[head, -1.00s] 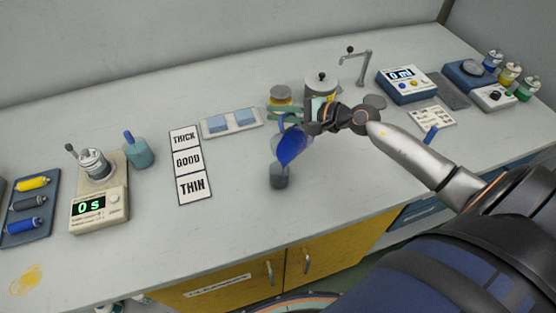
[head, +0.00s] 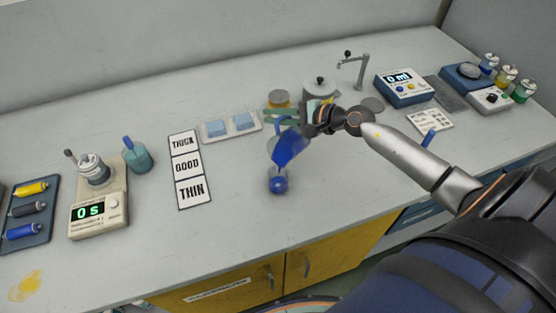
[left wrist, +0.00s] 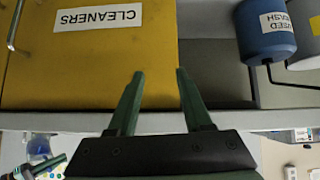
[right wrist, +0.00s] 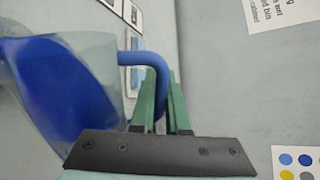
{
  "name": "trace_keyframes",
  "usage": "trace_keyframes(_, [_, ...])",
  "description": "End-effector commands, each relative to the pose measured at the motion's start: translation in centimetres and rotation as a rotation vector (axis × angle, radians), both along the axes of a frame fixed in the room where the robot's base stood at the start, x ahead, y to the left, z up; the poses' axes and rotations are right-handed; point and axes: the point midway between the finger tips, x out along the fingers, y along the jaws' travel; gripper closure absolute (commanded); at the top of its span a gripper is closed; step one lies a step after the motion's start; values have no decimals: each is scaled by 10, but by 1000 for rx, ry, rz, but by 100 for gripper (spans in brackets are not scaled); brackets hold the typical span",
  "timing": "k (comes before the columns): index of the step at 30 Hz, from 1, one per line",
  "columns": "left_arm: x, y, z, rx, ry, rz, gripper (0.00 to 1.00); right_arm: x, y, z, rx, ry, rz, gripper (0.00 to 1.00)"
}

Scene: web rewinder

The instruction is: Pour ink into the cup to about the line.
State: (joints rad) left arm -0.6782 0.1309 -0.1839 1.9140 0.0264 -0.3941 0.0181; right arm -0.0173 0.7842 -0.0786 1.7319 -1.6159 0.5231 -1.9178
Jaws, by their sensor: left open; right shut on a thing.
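A clear jug (head: 290,148) with blue ink and a blue handle is tilted, spout down, over the small cup (head: 278,185) on the bench. The cup shows blue at its top; its line and exact level cannot be made out. My right gripper (head: 298,123) is shut on the jug's handle, and the right wrist view shows the handle (right wrist: 143,62) between the fingers with blue ink lying along the tilted wall. My left gripper (left wrist: 160,78) is open and empty, in front of the bench edge and the yellow cupboard door.
A THICK/GOOD/THIN card (head: 187,168) lies left of the cup. A timer (head: 98,210) reading 0 s stands further left. A lidded pot (head: 320,86) and a tap (head: 357,68) are behind my right gripper.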

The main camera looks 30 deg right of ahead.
Motion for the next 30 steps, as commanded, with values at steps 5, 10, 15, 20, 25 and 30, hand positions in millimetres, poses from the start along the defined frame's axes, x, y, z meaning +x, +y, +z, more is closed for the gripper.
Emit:
trace_keyframes(5, [0, 0, 1, 0, 0, 0, 50, 0, 0, 2, -7, -2, 1, 100])
trace_keyframes(10, [0, 0, 2, 0, 0, 0, 50, 0, 0, 2, -12, -3, 1, 100])
trace_keyframes(15, [0, 0, 3, 0, 0, 0, 50, -1, 0, 2, -18, -4, 2, 100])
trace_keyframes(20, [0, 0, 4, 0, 0, 0, 50, -1, -1, 3, -23, -5, 3, 100])
trace_keyframes(25, [0, 0, 5, 0, 1, 0, 50, -1, -1, 3, -28, -6, 4, 100])
trace_keyframes(30, [0, 0, 6, 0, 1, 0, 50, -2, -1, 4, -34, -7, 4, 100])
